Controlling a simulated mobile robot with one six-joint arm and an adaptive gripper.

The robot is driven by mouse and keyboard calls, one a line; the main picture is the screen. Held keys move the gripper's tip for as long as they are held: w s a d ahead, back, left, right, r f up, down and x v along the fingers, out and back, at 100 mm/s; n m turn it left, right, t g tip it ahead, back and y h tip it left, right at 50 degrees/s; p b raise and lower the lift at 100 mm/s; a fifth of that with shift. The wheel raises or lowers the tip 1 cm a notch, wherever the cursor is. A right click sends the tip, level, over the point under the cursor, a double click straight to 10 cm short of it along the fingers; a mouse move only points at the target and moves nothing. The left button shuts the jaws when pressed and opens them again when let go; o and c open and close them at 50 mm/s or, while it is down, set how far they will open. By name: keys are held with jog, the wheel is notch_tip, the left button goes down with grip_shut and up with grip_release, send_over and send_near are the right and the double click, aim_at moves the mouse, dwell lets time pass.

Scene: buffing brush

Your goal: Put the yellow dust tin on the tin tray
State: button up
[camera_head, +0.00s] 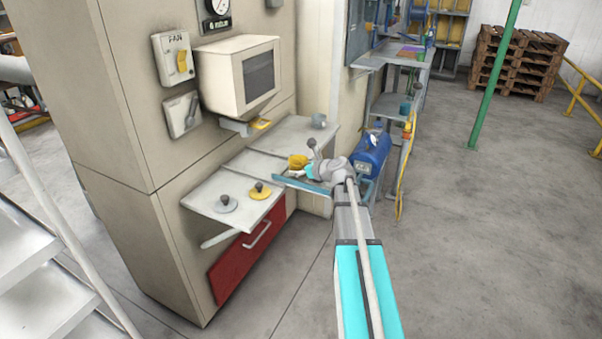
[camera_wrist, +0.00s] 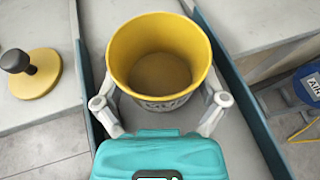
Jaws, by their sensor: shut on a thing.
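The yellow dust tin (camera_wrist: 160,35) is upright and open at the top, with dark lettering on its side; its inside looks empty. My gripper (camera_wrist: 160,84) is shut around it, one finger on each side. In the head view the tin (camera_head: 296,161) is beside my gripper (camera_head: 303,168), above the middle of the bench. Under the tin is a grey strip with blue raised edges, which looks like the tin tray (camera_head: 305,188); its edges also show in the wrist view (camera_wrist: 236,82). I cannot tell whether the tin touches it.
A yellow disc with a dark knob (camera_wrist: 35,75) lies left of the tray; a grey knobbed disc (camera_head: 225,204) is near it. A blue machine (camera_head: 371,153) stands close on the right. A white box-shaped unit (camera_head: 240,75) overhangs the bench at the back.

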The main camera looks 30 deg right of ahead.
jog(key=shift+f, duration=0.15)
jog(key=o, duration=0.9)
jog(key=shift+r, duration=0.25)
jog(key=p+v, duration=0.4)
jog(key=v, duration=0.8)
jog(key=shift+f+p, duration=0.1)
jog(key=shift+p, duration=0.25)
